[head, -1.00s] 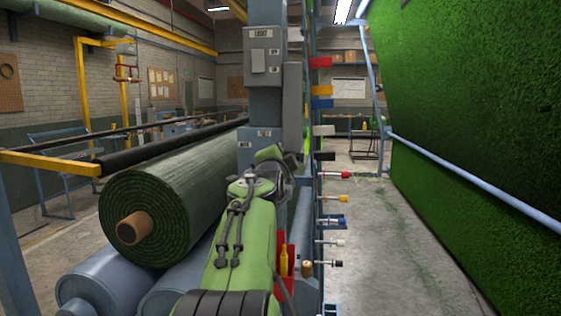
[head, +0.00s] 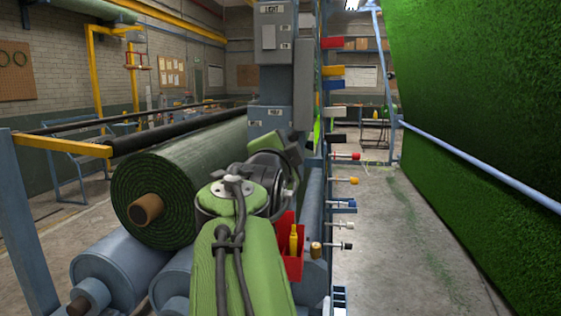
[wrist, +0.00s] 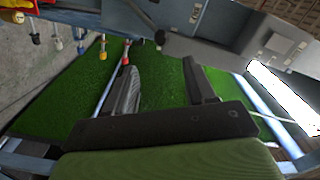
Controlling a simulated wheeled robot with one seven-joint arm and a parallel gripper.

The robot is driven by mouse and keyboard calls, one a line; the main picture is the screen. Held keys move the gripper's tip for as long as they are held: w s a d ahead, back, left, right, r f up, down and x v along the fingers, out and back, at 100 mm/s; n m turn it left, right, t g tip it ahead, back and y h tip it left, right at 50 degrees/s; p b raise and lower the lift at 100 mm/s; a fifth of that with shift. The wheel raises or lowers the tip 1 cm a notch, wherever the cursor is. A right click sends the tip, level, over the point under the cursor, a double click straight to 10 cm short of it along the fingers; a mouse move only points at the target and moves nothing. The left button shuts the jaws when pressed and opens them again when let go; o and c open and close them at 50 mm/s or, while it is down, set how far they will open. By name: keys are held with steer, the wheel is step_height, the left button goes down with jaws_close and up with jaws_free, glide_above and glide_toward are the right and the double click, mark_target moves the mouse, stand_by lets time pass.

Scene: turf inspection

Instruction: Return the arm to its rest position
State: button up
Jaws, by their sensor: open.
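My green arm (head: 235,240) reaches forward through the lower middle of the head view, bent at a dark grey joint in front of the grey post. My gripper does not show clearly in the head view. In the wrist view my gripper (wrist: 162,68) has its two dark fingers wide apart. Nothing is between them, and green turf (wrist: 160,80) shows behind the gap.
A turf roll (head: 170,190) lies on grey rollers (head: 115,270) at left. A grey post (head: 275,80) stands close beyond my arm. A red holder with a yellow bottle (head: 294,240) is just right of my arm. Coloured handles (head: 346,156) jut into the aisle. Hanging turf (head: 470,100) borders the right.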

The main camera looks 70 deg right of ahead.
steer(key=shift+s+a, duration=0.15)
steer(key=shift+a, duration=0.7)
steer(key=shift+s+a, duration=0.1)
steer(key=shift+a, duration=0.7)
